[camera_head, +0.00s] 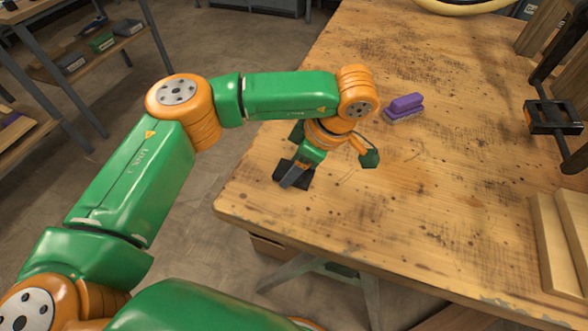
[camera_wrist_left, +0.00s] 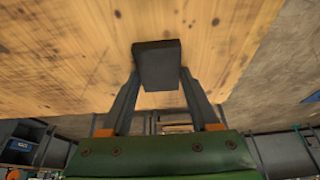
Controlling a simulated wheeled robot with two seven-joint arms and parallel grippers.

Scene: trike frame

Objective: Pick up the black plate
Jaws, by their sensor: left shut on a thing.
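The black plate (camera_wrist_left: 156,64) is a small dark block between the fingertips of my left gripper (camera_wrist_left: 158,78) in the left wrist view. The gripper is shut on it, one finger on each side. In the head view my left gripper (camera_head: 296,173) points down near the left edge of the wooden table, and dark parts of the plate (camera_head: 307,182) show around the fingers. The fingers partly hide the plate there. I cannot tell whether it touches the table or is just above it. My right gripper is not in view.
A purple brush (camera_head: 405,106) lies on the wooden table (camera_head: 440,190) beyond my left wrist. A black and orange clamp (camera_head: 553,117) and wooden boards (camera_head: 560,240) are at the right. The middle of the table is clear.

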